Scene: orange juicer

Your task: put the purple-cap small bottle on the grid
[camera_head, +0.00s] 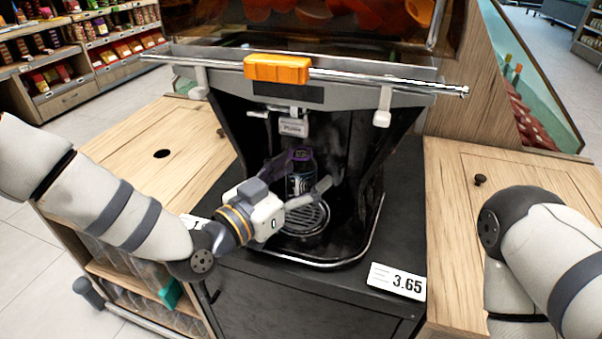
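The purple-cap small bottle (300,182) is dark and upright inside the black juicer bay, with its purple cap (301,155) on top. My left gripper (304,172) reaches in from the left, with a finger on each side of the bottle, and appears shut on it. The lighter finger crosses in front of the bottle's lower part. The round metal grid (306,222) lies on the bay floor just below and in front of the bottle. The bottle's base is partly hidden, so I cannot tell whether it touches the grid. My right gripper is not in view.
The juicer's spout (293,127) hangs above the bottle, and the bay's dark side walls leave little room. A metal bar with an orange block (277,68) crosses above. Wooden counters flank the bay (165,140) (450,200). A 3.65 price tag (396,281) is at the front.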

